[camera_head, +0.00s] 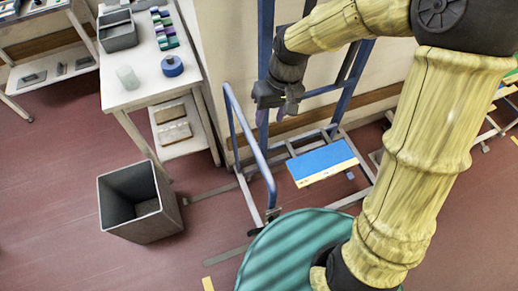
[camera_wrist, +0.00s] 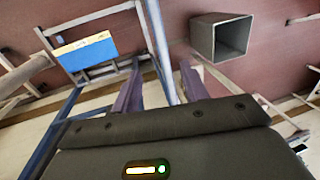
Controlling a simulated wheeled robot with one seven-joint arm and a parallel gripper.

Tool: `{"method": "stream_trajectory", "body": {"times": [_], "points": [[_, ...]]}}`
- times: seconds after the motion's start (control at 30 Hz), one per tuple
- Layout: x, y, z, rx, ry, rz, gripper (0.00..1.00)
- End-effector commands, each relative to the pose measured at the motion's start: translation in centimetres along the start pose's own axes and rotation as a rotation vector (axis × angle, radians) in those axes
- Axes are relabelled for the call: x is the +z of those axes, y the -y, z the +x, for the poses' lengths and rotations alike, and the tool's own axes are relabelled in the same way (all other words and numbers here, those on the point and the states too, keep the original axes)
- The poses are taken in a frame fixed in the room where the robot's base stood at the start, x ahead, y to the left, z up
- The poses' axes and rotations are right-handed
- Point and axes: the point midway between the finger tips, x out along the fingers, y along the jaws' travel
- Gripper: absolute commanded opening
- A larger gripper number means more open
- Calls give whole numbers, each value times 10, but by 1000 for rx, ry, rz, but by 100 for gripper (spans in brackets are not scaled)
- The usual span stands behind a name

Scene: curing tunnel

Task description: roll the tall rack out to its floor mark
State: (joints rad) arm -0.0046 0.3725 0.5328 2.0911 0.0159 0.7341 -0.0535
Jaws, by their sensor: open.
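The tall rack (camera_head: 265,45) has a blue upright frame, a pale low base and a curved blue rail (camera_head: 249,140) on its left side. A blue panel with a pale yellow edge (camera_head: 322,161) sits low in it. My gripper (camera_head: 272,113) is open and empty beside the upper part of the rack, pointing down. In the wrist view, a blue-grey rail (camera_wrist: 158,45) runs between my two spread purple fingers. I cannot tell whether it lies within their reach or beyond. A short yellow floor strip (camera_head: 208,284) shows at the bottom; whether it belongs to the rack's mark is unclear.
A grey open bin (camera_head: 140,205) stands on the red floor left of the rack. A white table (camera_head: 150,95) with a grey tray and a blue roll stands behind it. A teal striped round surface (camera_head: 290,255) is in front.

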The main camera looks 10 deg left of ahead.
Motion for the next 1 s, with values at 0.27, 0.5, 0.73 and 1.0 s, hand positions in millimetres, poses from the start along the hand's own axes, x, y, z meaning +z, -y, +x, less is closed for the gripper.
{"method": "stream_trajectory", "body": {"times": [0.27,0.5,0.73,1.0], "points": [[2,1,47,-2,6,-3,44],[1,0,89,-1,5,-1,44],[2,1,127,-1,6,-2,44],[1,0,157,0,2,0,44]]}}
